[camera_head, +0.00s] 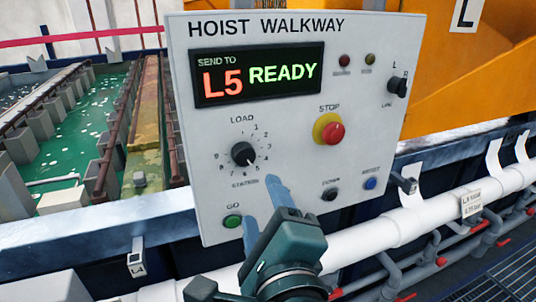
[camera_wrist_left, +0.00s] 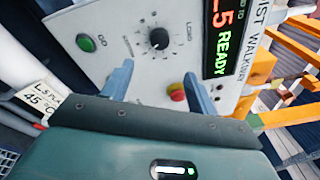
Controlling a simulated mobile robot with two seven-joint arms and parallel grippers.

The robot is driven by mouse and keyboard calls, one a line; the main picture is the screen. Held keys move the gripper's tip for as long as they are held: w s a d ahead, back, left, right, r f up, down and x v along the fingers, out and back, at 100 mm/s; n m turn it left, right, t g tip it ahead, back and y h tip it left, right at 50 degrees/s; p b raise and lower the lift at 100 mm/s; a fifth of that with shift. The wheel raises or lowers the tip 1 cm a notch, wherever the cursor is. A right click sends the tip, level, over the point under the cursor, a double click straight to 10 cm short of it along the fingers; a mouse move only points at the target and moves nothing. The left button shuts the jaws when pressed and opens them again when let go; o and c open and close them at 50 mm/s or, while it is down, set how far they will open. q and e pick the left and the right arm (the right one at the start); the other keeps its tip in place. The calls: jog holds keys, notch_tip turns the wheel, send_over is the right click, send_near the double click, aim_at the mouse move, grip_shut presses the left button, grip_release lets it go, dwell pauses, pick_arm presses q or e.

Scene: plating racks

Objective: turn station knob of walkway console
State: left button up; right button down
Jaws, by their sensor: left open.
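The walkway console (camera_head: 370,125) is a white panel titled HOIST WALKWAY. Its black station knob (camera_head: 243,153) sits in a numbered dial marked LOAD and STATION, with its pointer toward the lower right, near 5. The display (camera_head: 258,76) reads SEND TO L5 READY. My left gripper (camera_head: 265,212) is open and empty, below and slightly right of the knob. In the left wrist view the knob (camera_wrist_left: 158,39) shows beyond the gap between the blue fingertips (camera_wrist_left: 158,82), and they do not touch it. My right gripper is out of view.
Close to the fingers are a green GO button (camera_head: 232,221) and a red STOP button (camera_head: 333,133) on a yellow ring. A white pipe (camera_head: 405,222) runs below the console. Green tanks (camera_head: 80,140) lie at left.

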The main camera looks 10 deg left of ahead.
aim_at(245, 158)
pick_arm(q)
jog(key=p+x, duration=0.1)
jog(key=x, duration=1.2)
jog(key=shift+s+a+p, duration=0.1)
jog(key=shift+a+p, duration=0.1)
jog(key=shift+p, duration=0.1)
jog(key=shift+c, duration=0.2)
jog(key=c, duration=1)
